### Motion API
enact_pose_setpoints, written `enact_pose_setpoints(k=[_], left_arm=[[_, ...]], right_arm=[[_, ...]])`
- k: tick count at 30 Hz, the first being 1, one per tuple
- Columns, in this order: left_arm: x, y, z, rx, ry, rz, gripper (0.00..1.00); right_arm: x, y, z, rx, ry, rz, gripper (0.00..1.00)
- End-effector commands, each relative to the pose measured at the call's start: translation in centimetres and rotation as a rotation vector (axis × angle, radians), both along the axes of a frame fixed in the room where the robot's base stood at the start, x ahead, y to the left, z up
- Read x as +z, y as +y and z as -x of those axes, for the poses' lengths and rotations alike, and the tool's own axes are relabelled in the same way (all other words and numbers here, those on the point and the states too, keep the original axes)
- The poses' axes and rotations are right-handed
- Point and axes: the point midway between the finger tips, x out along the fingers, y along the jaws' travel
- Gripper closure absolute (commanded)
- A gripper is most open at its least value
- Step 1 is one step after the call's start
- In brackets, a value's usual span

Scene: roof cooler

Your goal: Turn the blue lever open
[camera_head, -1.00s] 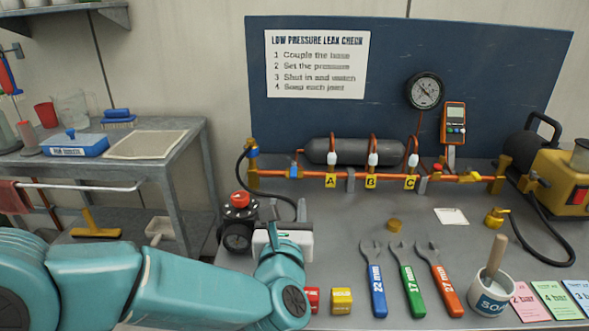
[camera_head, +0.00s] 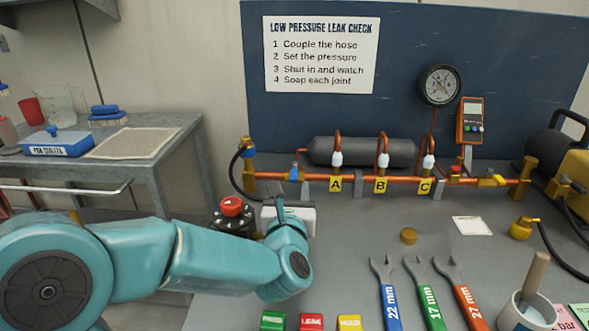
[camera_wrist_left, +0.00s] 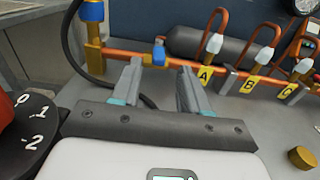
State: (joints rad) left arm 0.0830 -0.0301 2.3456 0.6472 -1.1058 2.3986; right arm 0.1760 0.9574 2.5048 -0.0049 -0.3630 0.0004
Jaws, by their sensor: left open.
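The small blue lever (camera_head: 294,173) sits on the copper pipe (camera_head: 322,178) at its left end, left of tag A. In the left wrist view the blue lever (camera_wrist_left: 159,53) shows just beyond and between the fingertips. My left gripper (camera_wrist_left: 160,72) is open, its two grey fingers apart with nothing between them, pointing at the pipe. In the head view my left gripper (camera_head: 288,212) is mostly hidden behind my teal wrist, in front of the lever. I cannot tell whether the fingers touch the lever. My right gripper is in neither view.
A black regulator with a red knob (camera_head: 232,206) stands close left of my wrist. A brass fitting with a blue collar (camera_head: 247,152) and black hose is left of the lever. Wrenches (camera_head: 388,292) and a soap pot (camera_head: 527,312) lie at front right. Bench between is clear.

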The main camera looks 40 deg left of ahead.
Motion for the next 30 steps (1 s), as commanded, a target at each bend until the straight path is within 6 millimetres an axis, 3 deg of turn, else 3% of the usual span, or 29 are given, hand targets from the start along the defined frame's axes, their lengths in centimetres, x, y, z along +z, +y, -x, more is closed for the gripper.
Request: enact_pose_setpoints(k=[6, 12, 24, 25, 29, 30], left_arm=[[0.0, 3.4, -4.0, 0.002, 0.001, 0.0, 0.55], [0.0, 5.5, -6.4, 0.001, 0.001, -0.001, 0.55], [0.0, 6.2, -7.3, 0.0, 0.0, 0.0, 0.55], [0.0, 6.2, -7.3, -0.001, 0.0, 0.0, 0.59], [0.0, 6.2, -7.3, 0.0, -0.001, -0.001, 1.0], [0.0, 6.2, -7.3, 0.0, 0.0, 0.0, 1.0]], right_arm=[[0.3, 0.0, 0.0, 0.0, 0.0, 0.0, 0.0], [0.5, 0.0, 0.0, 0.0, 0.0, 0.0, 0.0], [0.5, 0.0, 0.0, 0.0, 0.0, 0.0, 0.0], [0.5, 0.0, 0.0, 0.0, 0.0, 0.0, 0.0], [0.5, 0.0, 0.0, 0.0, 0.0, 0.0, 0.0], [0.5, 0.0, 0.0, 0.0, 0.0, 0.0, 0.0]])
